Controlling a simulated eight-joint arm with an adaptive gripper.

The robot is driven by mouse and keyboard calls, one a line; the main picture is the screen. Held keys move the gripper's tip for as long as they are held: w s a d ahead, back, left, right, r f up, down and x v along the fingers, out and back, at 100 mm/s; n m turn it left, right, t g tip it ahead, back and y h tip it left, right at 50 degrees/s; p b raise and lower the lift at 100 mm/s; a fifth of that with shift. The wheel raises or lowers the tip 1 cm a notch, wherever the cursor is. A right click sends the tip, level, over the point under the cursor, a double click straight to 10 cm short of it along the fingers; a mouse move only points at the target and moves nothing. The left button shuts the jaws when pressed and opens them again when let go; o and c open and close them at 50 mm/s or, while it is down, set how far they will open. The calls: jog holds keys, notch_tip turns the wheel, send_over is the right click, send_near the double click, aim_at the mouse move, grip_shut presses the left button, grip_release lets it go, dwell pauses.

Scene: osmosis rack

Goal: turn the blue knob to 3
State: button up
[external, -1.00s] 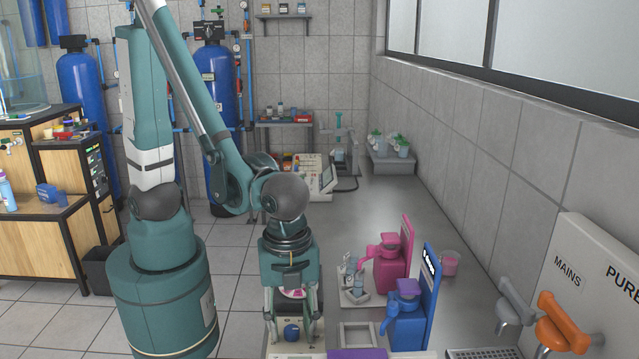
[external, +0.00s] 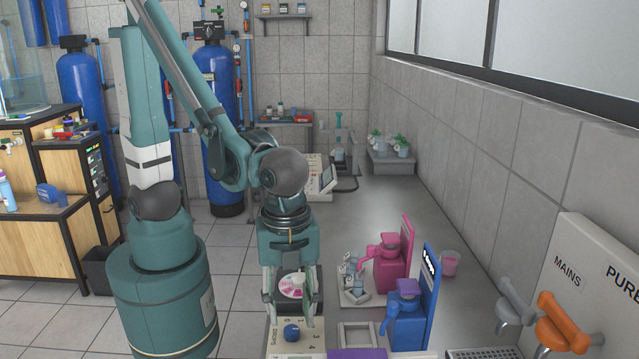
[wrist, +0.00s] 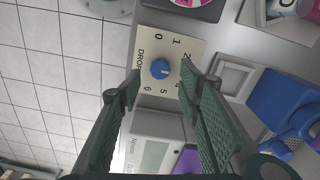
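The blue knob (external: 291,333) sits on a cream dial plate (external: 275,347) at the bottom of the external view. In the wrist view the knob (wrist: 160,68) is round, with a small pale mark on its right side. The mark seems to face that hidden place. My gripper (external: 291,318) is above the plate, with its fingers (wrist: 161,84) spread apart to either side of the knob. Nothing is between them, and they appear clear of the knob.
A pink-and-white disc (external: 292,285) lies behind the plate. A blue dispenser (external: 407,322) and a pink dispenser (external: 390,268) stand to the right. A grey square frame (external: 357,335) lies beside the plate. The far bench top (external: 400,195) has free room.

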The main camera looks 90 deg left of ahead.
aim_at(292, 328)
notch_tip(292, 328, up, 8)
jog(key=shift+f, duration=0.25)
dwell(0.4)
jog(key=shift+a, duration=0.1)
jog(key=w+a+r+n+t, duration=0.1)
jog(key=a+r+n+t, duration=0.2)
jog(key=a+n, duration=0.5)
jog(key=w+a+r+n+t, duration=0.1)
jog(key=a+r+n+t, duration=0.3)
jog(key=a, duration=1.7)
jog(key=r+n, duration=0.1)
jog(key=n, duration=0.2)
jog(key=shift+w+a+r+n, duration=0.2)
jog(key=shift+a+r+n, duration=0.2)
